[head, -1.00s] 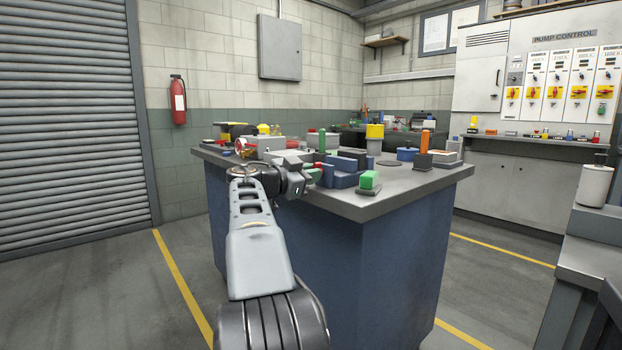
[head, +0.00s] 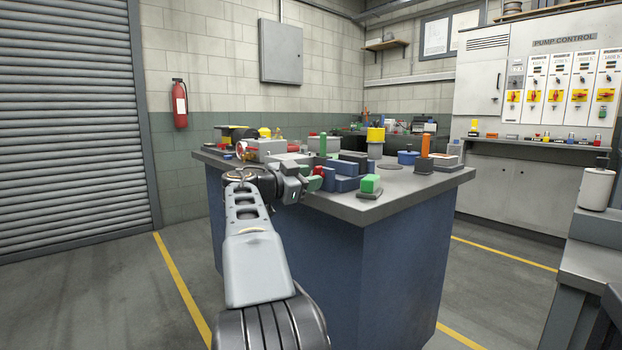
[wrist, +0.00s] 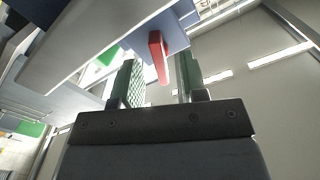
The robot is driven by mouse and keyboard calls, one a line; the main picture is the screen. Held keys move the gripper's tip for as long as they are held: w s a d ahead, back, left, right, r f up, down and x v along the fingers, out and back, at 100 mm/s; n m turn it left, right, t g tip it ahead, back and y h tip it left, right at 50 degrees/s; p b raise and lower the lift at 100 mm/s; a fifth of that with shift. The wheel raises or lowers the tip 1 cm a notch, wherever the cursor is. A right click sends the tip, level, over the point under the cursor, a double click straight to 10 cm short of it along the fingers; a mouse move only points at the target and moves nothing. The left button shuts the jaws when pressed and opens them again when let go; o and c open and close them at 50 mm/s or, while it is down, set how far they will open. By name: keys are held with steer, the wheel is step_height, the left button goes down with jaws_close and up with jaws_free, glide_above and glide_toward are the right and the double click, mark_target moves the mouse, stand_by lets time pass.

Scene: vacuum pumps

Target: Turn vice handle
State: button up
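The blue vice (head: 345,183) sits at the near edge of the workbench. Its red handle (head: 318,171) shows at the vice's left end, partly hidden by my gripper in the head view. My gripper (head: 318,181) is at that end of the vice. In the wrist view my gripper (wrist: 161,80) has its two green-padded fingers apart. The red handle (wrist: 158,56) shows in the gap between them, towards the fingertips. A gap shows on the handle's sides, and I see no clear contact.
On the grey workbench top (head: 410,187) a green block (head: 370,184) stands right of the vice. An orange post (head: 425,147) and a yellow-topped cylinder (head: 375,137) stand further back. A grey machine (head: 275,146) is behind my gripper. Floor around the bench is clear.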

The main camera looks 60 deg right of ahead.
steer(key=shift+w+a, duration=0.15)
steer(key=shift+a, duration=0.25)
steer(key=v, duration=0.6)
stand_by(0.4)
steer(key=shift+c, duration=0.3)
